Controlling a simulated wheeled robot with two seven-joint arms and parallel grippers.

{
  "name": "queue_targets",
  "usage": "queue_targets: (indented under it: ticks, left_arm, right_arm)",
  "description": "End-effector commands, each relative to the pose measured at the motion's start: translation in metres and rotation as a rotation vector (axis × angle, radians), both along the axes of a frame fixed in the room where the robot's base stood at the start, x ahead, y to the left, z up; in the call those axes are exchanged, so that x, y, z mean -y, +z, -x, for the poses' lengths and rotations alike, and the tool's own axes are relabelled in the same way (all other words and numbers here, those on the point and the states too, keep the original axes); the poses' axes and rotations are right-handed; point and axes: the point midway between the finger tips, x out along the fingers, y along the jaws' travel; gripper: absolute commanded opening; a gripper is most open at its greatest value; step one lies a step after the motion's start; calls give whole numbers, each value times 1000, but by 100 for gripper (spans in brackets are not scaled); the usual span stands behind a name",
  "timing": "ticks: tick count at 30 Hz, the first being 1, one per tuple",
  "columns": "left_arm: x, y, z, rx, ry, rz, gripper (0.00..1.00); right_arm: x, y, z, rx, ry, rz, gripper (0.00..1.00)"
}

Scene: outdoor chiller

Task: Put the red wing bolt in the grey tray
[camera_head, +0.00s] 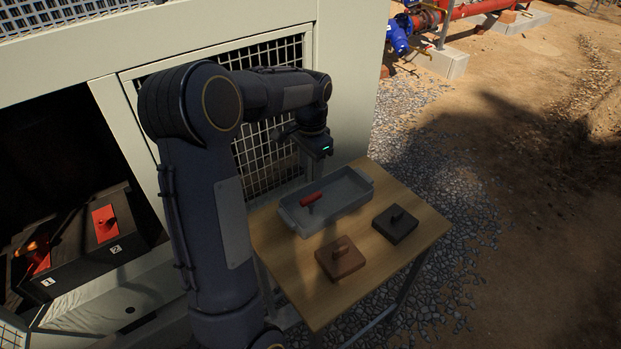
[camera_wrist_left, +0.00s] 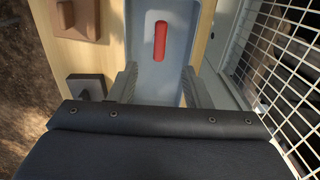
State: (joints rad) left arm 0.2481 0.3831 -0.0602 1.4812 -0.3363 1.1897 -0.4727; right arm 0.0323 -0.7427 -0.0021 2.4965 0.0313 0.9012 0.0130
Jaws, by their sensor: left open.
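A red elongated piece, which looks like the red wing bolt (camera_head: 311,198), lies inside the grey tray (camera_head: 357,203) on the small wooden table. In the left wrist view the red wing bolt (camera_wrist_left: 160,42) lies on the floor of the grey tray (camera_wrist_left: 182,22), beyond the fingertips. My left gripper (camera_head: 318,148) is above the far end of the tray; its fingertips are not clear in the head view. In the left wrist view my left gripper (camera_wrist_left: 160,86) is open, with nothing between its fingers. My right gripper is not in view.
A brown block with a knob (camera_head: 340,262) and a black block with a knob (camera_head: 395,228) stand on the wooden table (camera_head: 300,285). A mesh panel (camera_head: 262,160) is close behind my arm. An open cabinet at left holds red plates marked 1 (camera_head: 38,262) and 2 (camera_head: 105,222).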

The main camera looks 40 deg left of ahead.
Motion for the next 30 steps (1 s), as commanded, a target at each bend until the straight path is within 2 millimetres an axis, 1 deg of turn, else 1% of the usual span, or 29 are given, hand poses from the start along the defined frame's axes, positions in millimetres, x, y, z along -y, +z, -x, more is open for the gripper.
queue_targets:
  ticks: [5, 8, 11, 12, 14, 16, 18, 21, 24, 27, 30]
  left_arm:
    - [4, 17, 5, 13, 8, 7, 44]
    - [17, 33, 21, 53, 36, 31, 44]
    - [43, 55, 50, 123, 89, 78, 44]
    - [55, 62, 66, 154, 113, 103, 44]
    - [74, 71, 90, 200, 154, 143, 44]
    - [96, 77, 118, 250, 200, 192, 44]
    - [117, 78, 145, 296, 247, 242, 44]
    - [145, 73, 180, 348, 309, 311, 44]
    - [165, 63, 207, 386, 359, 369, 44]
    - [179, 54, 223, 408, 394, 409, 44]
    - [186, 49, 231, 417, 414, 430, 44]
  right_arm:
    - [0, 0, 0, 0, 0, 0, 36]
    - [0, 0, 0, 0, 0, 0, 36]
    - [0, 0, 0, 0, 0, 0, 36]
    - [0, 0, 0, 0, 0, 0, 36]
    - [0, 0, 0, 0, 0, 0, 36]
    - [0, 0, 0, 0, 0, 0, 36]
    - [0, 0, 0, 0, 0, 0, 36]
    - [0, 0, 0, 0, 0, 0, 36]
    - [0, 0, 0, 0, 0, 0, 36]
    - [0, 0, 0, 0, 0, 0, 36]
    - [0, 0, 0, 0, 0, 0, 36]
